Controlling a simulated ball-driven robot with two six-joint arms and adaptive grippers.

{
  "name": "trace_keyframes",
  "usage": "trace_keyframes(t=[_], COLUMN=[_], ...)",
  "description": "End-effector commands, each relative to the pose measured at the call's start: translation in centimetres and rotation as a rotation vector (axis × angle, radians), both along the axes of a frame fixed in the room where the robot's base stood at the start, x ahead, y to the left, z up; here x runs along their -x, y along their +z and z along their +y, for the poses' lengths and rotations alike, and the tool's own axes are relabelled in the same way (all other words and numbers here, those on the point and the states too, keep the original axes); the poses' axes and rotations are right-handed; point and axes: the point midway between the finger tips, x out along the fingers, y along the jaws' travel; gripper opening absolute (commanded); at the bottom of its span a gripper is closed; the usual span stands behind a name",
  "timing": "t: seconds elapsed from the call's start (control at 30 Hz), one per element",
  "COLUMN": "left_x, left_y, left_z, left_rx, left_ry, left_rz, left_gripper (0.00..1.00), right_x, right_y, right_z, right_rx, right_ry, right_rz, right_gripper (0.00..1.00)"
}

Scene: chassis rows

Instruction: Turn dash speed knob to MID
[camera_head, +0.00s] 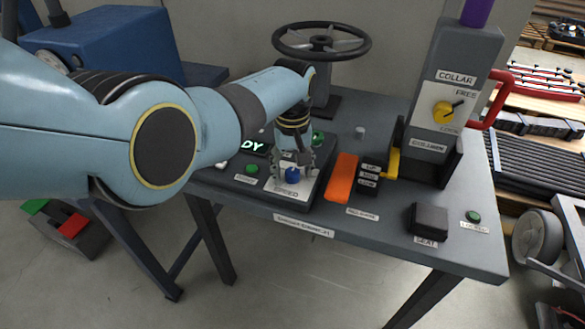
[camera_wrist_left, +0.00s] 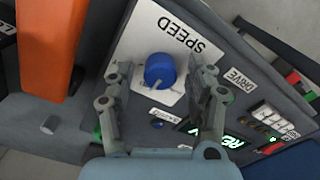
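The blue speed knob (camera_head: 292,175) sits on a white plate marked SPEED (camera_head: 285,191) on the dark dash panel. In the left wrist view the knob (camera_wrist_left: 160,69) shows a small pale mark on its lower edge. My left gripper (camera_head: 294,163) is over the dash at the knob. In the left wrist view its two fingers (camera_wrist_left: 163,74) stand apart on either side of the knob, with visible gaps. Whether the fingertips are level with the knob is hard to tell. No MID label is readable. My right gripper is not in view.
An orange lever (camera_head: 342,178) stands right of the dash, beside a black block with small labels (camera_head: 370,173). A steering wheel (camera_head: 322,42) rises behind. A grey column with a yellow COLLAR knob (camera_head: 443,112) stands at the right. A green button (camera_head: 251,169) lies left of the speed knob.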

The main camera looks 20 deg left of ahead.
Motion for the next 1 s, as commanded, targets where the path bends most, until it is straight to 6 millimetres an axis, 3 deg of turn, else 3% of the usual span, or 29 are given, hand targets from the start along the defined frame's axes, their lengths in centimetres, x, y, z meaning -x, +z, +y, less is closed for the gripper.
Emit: trace_keyframes(t=[0.2,0.33,0.73,1.0], left_x=[0.0,-0.1,0.0,0.0], left_y=[0.2,1.3,9.4,11.9], left_z=[0.0,-0.1,0.0,0.0], left_rx=[0.0,0.001,0.0,0.0], left_ry=[0.0,-0.001,0.0,-0.001], left_rz=[0.001,-0.003,-0.004,0.001], left_gripper=[0.55,0.55,0.55,0.55], right_x=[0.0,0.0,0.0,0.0], right_y=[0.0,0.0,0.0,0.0], right_z=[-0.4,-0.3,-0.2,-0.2], right_rx=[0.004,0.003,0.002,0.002], right_ry=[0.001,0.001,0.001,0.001], right_rz=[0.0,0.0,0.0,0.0], right_gripper=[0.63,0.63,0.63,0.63])
